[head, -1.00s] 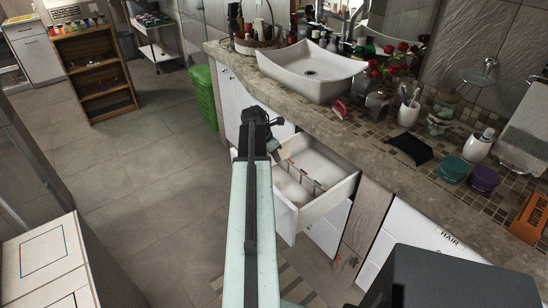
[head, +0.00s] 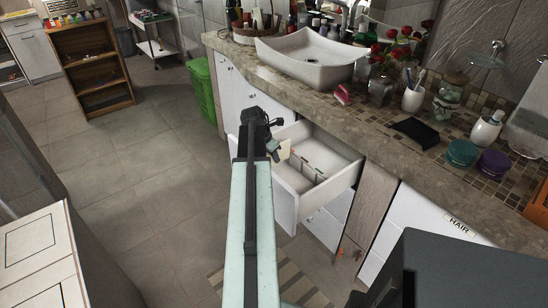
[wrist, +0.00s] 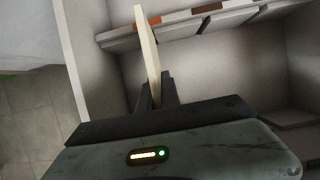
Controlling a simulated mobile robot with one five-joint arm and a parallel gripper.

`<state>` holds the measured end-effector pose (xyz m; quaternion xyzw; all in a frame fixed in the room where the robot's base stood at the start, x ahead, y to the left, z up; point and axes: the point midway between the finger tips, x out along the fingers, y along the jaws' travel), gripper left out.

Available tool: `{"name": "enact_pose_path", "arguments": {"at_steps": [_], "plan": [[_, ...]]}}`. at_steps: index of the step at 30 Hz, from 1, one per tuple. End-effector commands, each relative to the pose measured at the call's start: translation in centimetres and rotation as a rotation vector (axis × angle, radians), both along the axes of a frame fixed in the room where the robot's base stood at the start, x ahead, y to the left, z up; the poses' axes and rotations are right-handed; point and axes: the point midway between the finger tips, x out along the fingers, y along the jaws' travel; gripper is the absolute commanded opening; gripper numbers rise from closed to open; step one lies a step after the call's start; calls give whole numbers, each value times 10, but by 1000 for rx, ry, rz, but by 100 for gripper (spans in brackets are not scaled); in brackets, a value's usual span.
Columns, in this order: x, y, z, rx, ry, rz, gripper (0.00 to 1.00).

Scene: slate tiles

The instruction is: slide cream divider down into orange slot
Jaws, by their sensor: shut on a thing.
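My gripper (head: 274,143) is shut on the cream divider (wrist: 148,50), a thin flat plate that stands up from the fingertips, slightly tilted, in the wrist view. In the head view the divider (head: 285,151) shows as a small cream piece at the gripper, over the left part of the open white drawer (head: 345,180). Across the drawer runs a row of pale partitions with coloured marks. The divider appears apart from the slot.
The stone countertop (head: 375,140) overhangs the drawer's far side, with a sink (head: 310,60), cups and jars on it. A green bin (head: 201,90) stands behind on the floor. The tiled floor left of the drawer is clear.

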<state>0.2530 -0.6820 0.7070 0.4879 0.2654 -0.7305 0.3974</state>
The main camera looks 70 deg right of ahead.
Motion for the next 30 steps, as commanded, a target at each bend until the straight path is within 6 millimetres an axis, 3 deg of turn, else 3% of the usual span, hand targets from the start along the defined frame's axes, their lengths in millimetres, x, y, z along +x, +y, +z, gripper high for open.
{"name": "enact_pose_path", "arguments": {"at_steps": [12,23,24,26,30], "plan": [[1,0,-30,0,0,1,0],[1,0,-31,0,0,1,0],[1,0,-31,0,0,2,18],[1,0,-31,0,0,2,32],[2,1,-31,0,0,3,32]]}}
